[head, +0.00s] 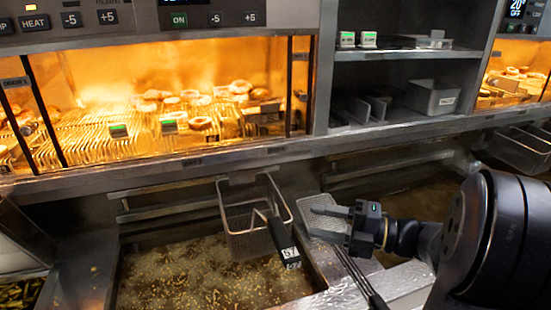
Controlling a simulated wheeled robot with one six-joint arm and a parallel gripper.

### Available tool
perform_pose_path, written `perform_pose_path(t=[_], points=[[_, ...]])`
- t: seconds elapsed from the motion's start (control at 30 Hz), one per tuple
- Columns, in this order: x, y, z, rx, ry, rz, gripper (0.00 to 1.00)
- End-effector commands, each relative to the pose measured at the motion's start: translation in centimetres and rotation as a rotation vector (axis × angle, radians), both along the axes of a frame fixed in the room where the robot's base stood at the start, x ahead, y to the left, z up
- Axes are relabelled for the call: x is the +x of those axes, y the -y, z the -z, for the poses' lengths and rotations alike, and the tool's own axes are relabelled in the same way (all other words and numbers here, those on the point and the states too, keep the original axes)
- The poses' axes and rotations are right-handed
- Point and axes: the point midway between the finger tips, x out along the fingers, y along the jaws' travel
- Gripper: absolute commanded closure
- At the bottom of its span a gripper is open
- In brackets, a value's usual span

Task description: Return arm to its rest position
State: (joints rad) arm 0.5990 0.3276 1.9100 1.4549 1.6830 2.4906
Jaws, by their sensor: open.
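My gripper (318,222) is right of centre, reaching in from the right on my dark arm. Its two grey fingers point left and are apart, with nothing visible between them. Below and behind them lies a flat mesh skimmer (313,203), with its long handle running toward the lower right. The gripper overlaps the skimmer in the picture; I cannot tell whether they touch. Left of the fingers, a wire fry basket (236,218) with a black labelled handle (282,238) hangs at the back of the left oil vat. The handle is apart from the fingers.
The left vat (200,275) holds bubbling oil with small floating pieces. A steel divider separates it from the right vat (410,190), partly hidden by my arm. Another basket (525,150) is at far right. Heated cabinets (150,165) and shelves (395,55) stand behind.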

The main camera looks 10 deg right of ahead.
Motion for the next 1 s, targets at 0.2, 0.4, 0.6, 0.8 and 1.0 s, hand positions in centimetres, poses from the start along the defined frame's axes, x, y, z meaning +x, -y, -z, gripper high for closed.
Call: perform_pose_path(t=[0.2,0.4,0.6,0.8,1.0], points=[[0.1,-0.1,0.0,0.0,0.0,-0.001,0.53],[0.7,-1.7,0.0,0.0,0.001,-0.005,0.53],[1.6,-3.5,0.0,0.0,0.001,-0.003,0.53],[2.1,-4.4,0.1,0.0,0.001,-0.001,0.53],[2.1,-4.4,0.1,0.0,0.001,0.0,0.53]])
